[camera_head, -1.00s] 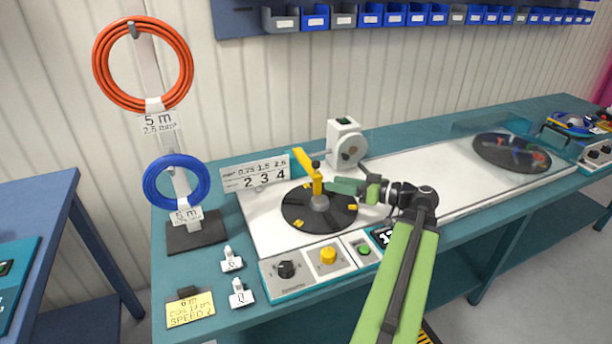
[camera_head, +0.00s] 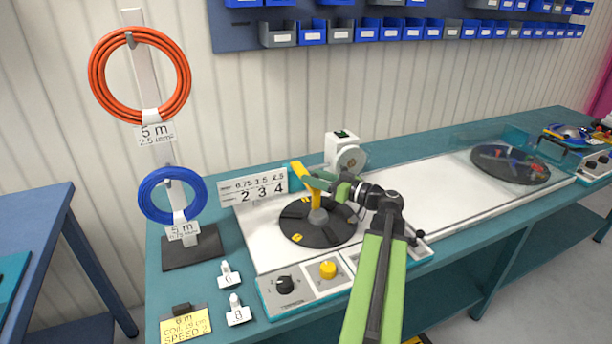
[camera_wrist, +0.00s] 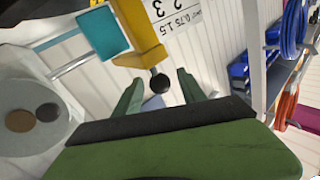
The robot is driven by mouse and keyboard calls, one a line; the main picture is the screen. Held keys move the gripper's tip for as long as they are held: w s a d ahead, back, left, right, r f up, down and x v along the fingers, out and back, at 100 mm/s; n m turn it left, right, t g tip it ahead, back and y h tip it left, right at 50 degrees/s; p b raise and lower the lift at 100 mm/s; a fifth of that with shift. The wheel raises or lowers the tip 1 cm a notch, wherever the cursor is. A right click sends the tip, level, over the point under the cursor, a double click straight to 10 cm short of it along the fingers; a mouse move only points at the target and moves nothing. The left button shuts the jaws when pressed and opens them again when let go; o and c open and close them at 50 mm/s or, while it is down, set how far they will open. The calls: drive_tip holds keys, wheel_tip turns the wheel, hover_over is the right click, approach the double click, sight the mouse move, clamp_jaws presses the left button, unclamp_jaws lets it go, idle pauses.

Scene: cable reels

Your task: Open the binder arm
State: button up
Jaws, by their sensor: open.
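The yellow binder arm (camera_head: 314,186) stands upright over the black round turntable (camera_head: 297,228), its upper bar pointing to the back left. In the wrist view the yellow arm (camera_wrist: 146,38) carries a black ball knob (camera_wrist: 159,83) at its end. My green gripper (camera_head: 335,184) is beside the arm, on its right in the head view. In the wrist view my gripper (camera_wrist: 158,95) has its two fingers apart, with the knob showing between or just beyond their tips. I cannot tell whether they touch it. The gripper holds nothing that I can see.
A control panel with a black knob (camera_head: 285,284) and a yellow button (camera_head: 327,270) lies in front of the turntable. A white counter device (camera_head: 345,154) stands behind. Blue cable (camera_head: 172,195) and orange cable (camera_head: 140,73) hang at the left. A number sign (camera_head: 254,186) stands behind the turntable.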

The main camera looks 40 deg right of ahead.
drive_tip(key=shift+x, duration=1.7)
clamp_jaws()
